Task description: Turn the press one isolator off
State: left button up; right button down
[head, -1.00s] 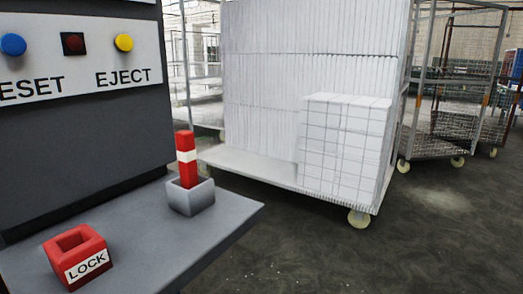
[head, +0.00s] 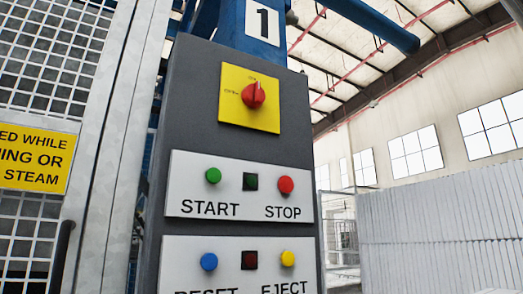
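The press one isolator is a red rotary knob (head: 253,94) on a yellow plate (head: 250,115), high on the dark grey control panel (head: 190,85). Its pale pointer mark stands close to upright, toward small lettering at the plate's top; more lettering at the left of the knob is too small to read surely. A white sign with the number 1 (head: 263,23) is on the blue post above the panel. Neither of my grippers shows in the head view.
Below the isolator are the START button (head: 213,175), the STOP button (head: 286,184), the blue RESET button (head: 209,261) and the yellow EJECT button (head: 287,258). A mesh guard (head: 60,70) with a yellow warning sign (head: 35,157) stands at left. White foam blocks (head: 440,235) stand at right.

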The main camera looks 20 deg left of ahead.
aim_at(253, 96)
jog(key=k+l+u, duration=0.1)
jog(key=k+u, duration=0.4)
jog(key=u, duration=0.25)
